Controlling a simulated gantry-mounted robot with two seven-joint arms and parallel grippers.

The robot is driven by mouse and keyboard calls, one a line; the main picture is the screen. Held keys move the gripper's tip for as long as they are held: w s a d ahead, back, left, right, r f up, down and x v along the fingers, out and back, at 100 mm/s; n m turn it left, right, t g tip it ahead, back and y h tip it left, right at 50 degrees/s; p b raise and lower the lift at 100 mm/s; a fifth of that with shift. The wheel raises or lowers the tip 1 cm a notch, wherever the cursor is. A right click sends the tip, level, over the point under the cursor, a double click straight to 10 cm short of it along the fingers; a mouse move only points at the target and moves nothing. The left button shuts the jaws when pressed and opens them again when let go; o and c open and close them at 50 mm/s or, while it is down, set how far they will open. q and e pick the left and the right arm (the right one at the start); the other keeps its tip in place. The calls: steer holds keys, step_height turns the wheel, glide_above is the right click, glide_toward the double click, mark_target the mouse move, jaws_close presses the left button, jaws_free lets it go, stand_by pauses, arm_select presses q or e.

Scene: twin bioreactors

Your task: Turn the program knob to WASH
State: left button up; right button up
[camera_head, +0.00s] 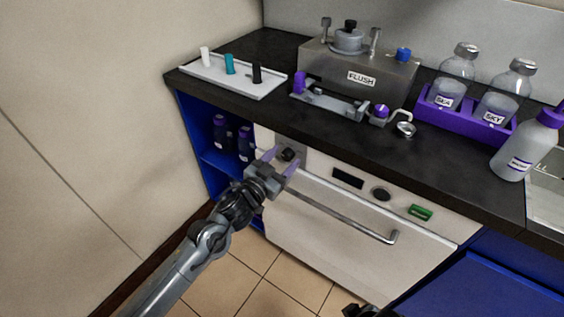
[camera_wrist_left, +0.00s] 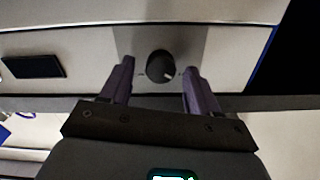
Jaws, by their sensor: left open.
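The program knob (camera_head: 288,154) is a round black knob on the white front panel of the appliance under the counter. In the left wrist view the knob (camera_wrist_left: 160,66) sits on a grey plate, with a pale pointer mark toward its lower right. The labels around it are too small to read. My left gripper (camera_head: 281,161) is open in front of the panel. In the left wrist view its two purple fingers (camera_wrist_left: 158,74) stand on either side of the knob, with visible gaps. I cannot tell how far the fingertips are from the panel.
The appliance has a dark display (camera_head: 348,178), a round dark dial (camera_head: 381,194), a green part (camera_head: 420,212) and a long handle bar (camera_head: 340,214). Above, the black counter (camera_head: 300,120) overhangs. Dark bottles (camera_head: 246,144) stand in the blue shelf at left.

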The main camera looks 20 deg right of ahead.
arm_select(q)
steer(key=c, duration=1)
steer(key=shift+c, duration=0.2)
